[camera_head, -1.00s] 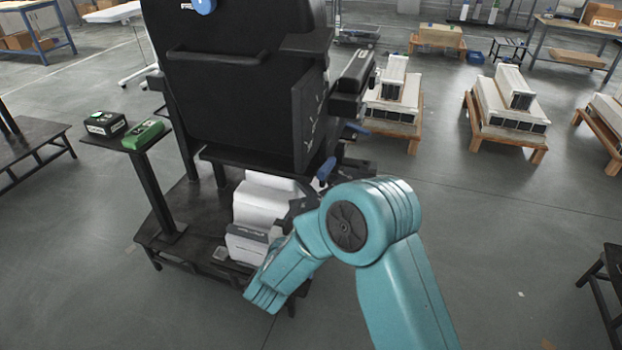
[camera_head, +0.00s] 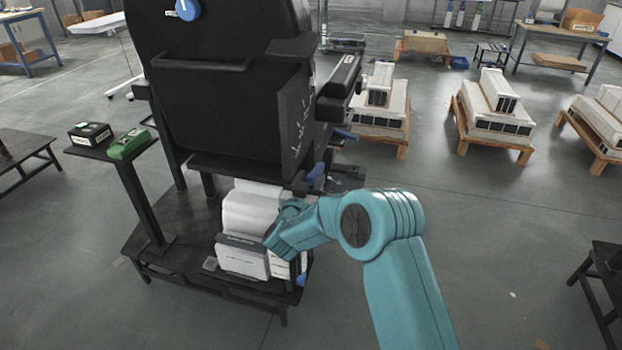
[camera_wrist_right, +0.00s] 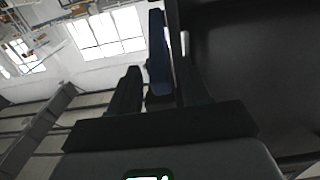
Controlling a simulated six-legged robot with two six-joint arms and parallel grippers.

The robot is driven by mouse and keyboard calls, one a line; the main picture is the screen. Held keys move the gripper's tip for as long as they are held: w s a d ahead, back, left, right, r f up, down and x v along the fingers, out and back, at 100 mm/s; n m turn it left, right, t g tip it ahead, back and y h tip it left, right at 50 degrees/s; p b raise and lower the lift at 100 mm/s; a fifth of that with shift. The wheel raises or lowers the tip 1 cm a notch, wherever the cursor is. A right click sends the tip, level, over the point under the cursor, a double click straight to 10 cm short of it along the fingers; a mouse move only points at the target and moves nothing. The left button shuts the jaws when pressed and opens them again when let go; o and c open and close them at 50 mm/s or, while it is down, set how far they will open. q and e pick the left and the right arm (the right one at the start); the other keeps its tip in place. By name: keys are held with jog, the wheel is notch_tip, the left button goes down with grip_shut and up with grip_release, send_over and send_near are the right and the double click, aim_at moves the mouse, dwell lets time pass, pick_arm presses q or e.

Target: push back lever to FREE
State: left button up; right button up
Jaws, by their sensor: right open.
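A large black chair-like unit (camera_head: 215,110) stands on a dark base. A blue lever (camera_head: 315,175) sits low on its right side, close to my right gripper (camera_head: 299,186). A second blue lever (camera_head: 345,134) sticks out higher and farther right. I cannot read any FREE marking. In the right wrist view a blue lever (camera_wrist_right: 158,58) stands upright between or just beyond the dark fingers of my open right gripper (camera_wrist_right: 160,82). I cannot tell whether it touches a finger. My left gripper is out of view.
The black side panel of the unit (camera_wrist_right: 255,70) is close on the right of the wrist view. A side stand (camera_head: 140,180) bears a black box and a green box.

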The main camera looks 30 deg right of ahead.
jog(key=shift+w+d, duration=0.4)
jog(key=shift+c, duration=0.3)
grip_shut()
jog(key=shift+f+b, duration=0.25)
jog(key=shift+b, duration=0.15)
notch_tip(320, 180, down, 7)
jog(key=t+h+b, duration=0.3)
jog(key=b, duration=1.7)
jog(key=shift+f+t+h, duration=0.15)
jog(key=shift+t+h, duration=0.25)
